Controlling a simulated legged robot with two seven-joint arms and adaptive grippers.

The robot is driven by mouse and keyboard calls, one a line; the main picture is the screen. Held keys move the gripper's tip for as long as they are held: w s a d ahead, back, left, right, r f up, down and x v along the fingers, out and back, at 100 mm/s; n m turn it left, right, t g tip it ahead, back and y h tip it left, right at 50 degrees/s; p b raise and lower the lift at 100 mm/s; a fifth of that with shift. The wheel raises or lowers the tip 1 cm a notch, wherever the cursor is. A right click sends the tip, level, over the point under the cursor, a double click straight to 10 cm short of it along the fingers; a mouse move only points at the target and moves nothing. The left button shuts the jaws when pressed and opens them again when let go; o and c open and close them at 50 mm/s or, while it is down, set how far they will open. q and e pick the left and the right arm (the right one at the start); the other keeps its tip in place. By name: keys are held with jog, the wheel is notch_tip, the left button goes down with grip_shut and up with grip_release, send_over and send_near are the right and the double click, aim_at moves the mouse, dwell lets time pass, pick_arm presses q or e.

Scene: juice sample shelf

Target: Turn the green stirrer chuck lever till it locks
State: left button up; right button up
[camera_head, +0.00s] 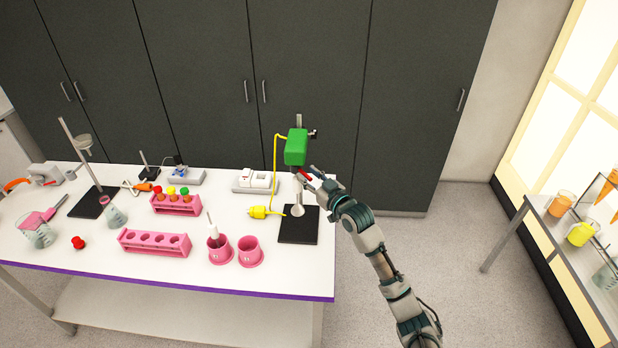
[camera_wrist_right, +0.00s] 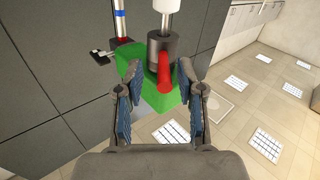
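The green stirrer (camera_head: 296,147) is mounted on a stand with a black base (camera_head: 298,236) at the table's right end. Its body also shows in the right wrist view (camera_wrist_right: 135,72). A dark grey chuck (camera_wrist_right: 160,45) with a red lever (camera_wrist_right: 164,72) sits at the stirrer. The red lever also shows below the stirrer in the head view (camera_head: 304,175). My right gripper (camera_head: 312,178) is beside the chuck. In the wrist view its two fingers (camera_wrist_right: 164,100) are apart, with the lever between them and gaps visible on both sides. My left gripper is out of view.
A yellow plug (camera_head: 257,212) and a white switch box (camera_head: 255,181) stand left of the stirrer. Pink beakers (camera_head: 249,252), a pink rack (camera_head: 154,243) and glassware fill the white table (camera_head: 90,273). Dark cabinets (camera_head: 305,60) stand behind.

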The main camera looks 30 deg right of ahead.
jog(key=shift+f, duration=0.2)
jog(key=shift+s+d+f, duration=0.1)
jog(key=shift+s, duration=0.25)
jog(key=s+d, duration=0.1)
jog(key=s, duration=1)
jog(key=shift+s, duration=0.1)
